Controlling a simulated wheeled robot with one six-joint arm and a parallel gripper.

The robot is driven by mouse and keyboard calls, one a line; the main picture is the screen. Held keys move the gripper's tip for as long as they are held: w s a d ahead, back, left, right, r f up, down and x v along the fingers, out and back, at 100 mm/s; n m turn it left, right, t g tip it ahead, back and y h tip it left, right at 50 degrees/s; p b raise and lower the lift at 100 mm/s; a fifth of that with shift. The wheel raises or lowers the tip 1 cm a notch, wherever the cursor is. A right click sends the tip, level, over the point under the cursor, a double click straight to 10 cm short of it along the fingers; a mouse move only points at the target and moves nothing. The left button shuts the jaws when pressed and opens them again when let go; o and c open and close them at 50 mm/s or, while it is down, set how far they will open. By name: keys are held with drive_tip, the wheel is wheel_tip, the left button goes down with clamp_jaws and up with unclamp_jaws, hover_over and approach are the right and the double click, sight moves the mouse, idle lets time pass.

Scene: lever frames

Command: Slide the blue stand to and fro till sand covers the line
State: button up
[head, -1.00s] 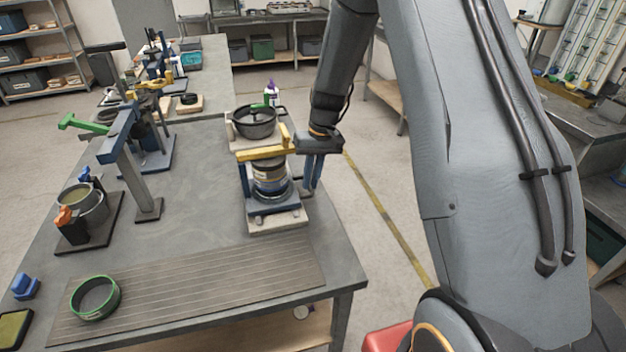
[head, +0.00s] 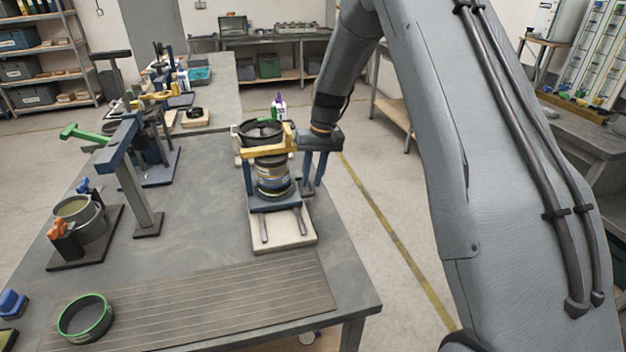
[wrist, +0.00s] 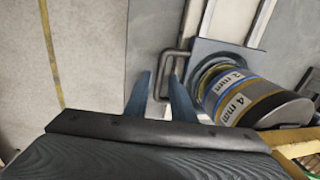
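The blue stand (head: 271,204) sits on two rails of a pale base near the table's right side and carries a stack of round sieves (head: 272,177). The sieves' bands read "2 mm" and "4 mm" in the wrist view (wrist: 228,92). A yellow bar (head: 262,152) crosses above the stack. My gripper (head: 314,184) is at the stand's right side. In the wrist view its two blue fingers (wrist: 160,76) stand apart on either side of the stand's dark handle bar (wrist: 166,52), with a gap showing. I cannot make out sand or the line.
A black pan (head: 258,127) is behind the sieve stack. A green ring sieve (head: 86,318) lies on the grooved mat (head: 215,300). A grey post (head: 137,185) and a pot (head: 80,215) are to the left. The table between is clear.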

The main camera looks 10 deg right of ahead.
drive_tip(key=shift+o, duration=0.2)
drive_tip(key=shift+s, duration=0.1)
wheel_tip(320, 180, up, 8)
drive_tip(key=d+b, duration=0.1)
drive_tip(key=b, duration=0.1)
drive_tip(key=shift+d+f, duration=0.2)
